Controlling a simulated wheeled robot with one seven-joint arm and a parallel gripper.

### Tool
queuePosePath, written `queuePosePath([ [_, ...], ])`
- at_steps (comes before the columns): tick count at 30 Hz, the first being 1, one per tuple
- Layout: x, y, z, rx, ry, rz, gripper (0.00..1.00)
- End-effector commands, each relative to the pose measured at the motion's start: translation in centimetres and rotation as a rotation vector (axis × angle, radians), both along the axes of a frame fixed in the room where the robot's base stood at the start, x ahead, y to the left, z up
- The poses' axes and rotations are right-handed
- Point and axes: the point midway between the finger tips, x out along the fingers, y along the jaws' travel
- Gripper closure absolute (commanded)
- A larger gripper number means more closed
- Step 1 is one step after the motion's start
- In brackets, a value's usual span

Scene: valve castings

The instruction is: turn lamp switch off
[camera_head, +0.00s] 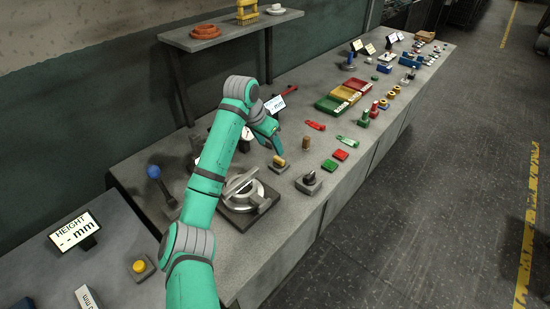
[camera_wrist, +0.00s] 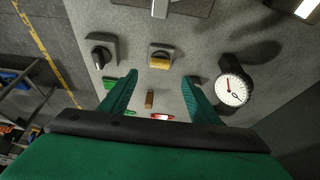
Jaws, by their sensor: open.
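A rotary switch with a black knob on a grey box (camera_head: 308,182) stands near the front edge of the bench; it also shows at upper left in the wrist view (camera_wrist: 101,52). No label reads on it, so I cannot confirm it is the lamp switch. A small grey block with a yellow part (camera_head: 279,163) stands to its left, and shows above my fingers in the wrist view (camera_wrist: 160,57). My gripper (camera_wrist: 160,92) is open and empty, its fingers apart, above the bench near this block. In the head view my gripper (camera_head: 279,148) partly hides the bench behind it.
A round metal casting (camera_head: 247,192) sits nearer on the bench. A white dial gauge (camera_wrist: 233,90) stands beside my gripper. The bench front has some clear room.

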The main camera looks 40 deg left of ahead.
Motion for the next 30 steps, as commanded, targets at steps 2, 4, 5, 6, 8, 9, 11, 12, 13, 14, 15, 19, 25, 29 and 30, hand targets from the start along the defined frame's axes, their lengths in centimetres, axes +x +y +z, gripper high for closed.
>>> queuePosePath([
  [2, 0.3, -0.1, -1.0, -0.002, 0.003, 0.000, 0.44],
  [4, 0.7, -0.1, -2.0, -0.001, 0.003, 0.001, 0.44],
  [5, 0.9, -0.1, -2.5, -0.002, 0.002, 0.001, 0.44],
  [6, 1.2, -0.1, -3.2, -0.002, 0.002, 0.001, 0.44],
  [8, 1.6, -0.1, -4.2, -0.001, 0.001, 0.003, 0.44],
  [9, 1.8, -0.1, -4.9, -0.001, 0.002, 0.002, 0.44],
  [11, 2.3, -0.1, -5.8, -0.001, 0.002, 0.003, 0.44],
  [12, 2.5, -0.1, -6.4, -0.001, 0.001, 0.003, 0.44],
  [13, 2.7, -0.1, -6.8, -0.001, 0.001, 0.003, 0.44],
  [14, 2.8, -0.1, -7.3, -0.001, 0.002, 0.003, 0.44],
  [15, 3.0, -0.1, -7.7, -0.001, 0.001, 0.003, 0.44],
  [19, 3.4, 0.0, -8.8, -0.001, 0.000, 0.005, 0.44],
  [25, 3.7, 0.0, -9.5, 0.000, -0.001, 0.005, 0.44],
  [29, 3.7, -0.1, -9.5, 0.000, -0.001, 0.005, 0.44],
  [30, 3.7, -0.1, -9.5, 0.000, -0.001, 0.004, 0.44],
])
